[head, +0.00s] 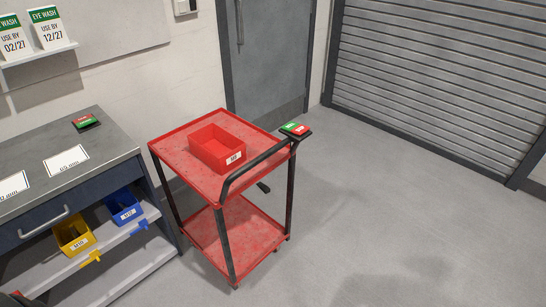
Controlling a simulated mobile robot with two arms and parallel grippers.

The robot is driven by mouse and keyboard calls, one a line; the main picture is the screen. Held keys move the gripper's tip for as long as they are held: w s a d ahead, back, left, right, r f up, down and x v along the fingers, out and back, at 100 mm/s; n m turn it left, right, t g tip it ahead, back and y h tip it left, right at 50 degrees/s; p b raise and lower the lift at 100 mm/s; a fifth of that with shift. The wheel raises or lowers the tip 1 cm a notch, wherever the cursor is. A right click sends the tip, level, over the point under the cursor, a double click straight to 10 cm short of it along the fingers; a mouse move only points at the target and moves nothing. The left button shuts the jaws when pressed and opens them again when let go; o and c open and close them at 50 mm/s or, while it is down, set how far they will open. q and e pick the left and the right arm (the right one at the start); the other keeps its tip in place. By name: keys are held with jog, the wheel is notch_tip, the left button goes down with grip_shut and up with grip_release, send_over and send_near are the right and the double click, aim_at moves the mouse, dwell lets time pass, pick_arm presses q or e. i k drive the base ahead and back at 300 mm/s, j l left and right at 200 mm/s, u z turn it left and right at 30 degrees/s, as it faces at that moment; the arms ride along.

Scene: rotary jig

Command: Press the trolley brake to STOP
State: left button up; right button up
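The red trolley (160,152) stands in the middle of the head view, with two shelves and dark posts. A black push handle (252,166) runs along its right side. At the handle's far end is a small black rocker, likely the trolley brake, with a green half (289,126) on the left and a red half (301,131) on the right. Its lettering is too small to read, and I cannot tell which half is pressed down. Neither of my grippers is in view.
A red bin (218,150) sits on the trolley's top shelf. A workbench (112,152) at left carries another green-and-red device (85,121). Yellow (74,237) and blue (123,207) bins sit below. The floor right of the trolley is clear, up to a roller shutter (430,80).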

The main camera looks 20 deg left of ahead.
aim_at(292, 127)
jog(key=j+z, duration=0.25)
jog(key=j, duration=0.3)
jog(key=k+j+z, duration=0.2)
jog(key=j, duration=0.3)
jog(key=j+z, duration=0.25)
jog(key=j, duration=0.3)
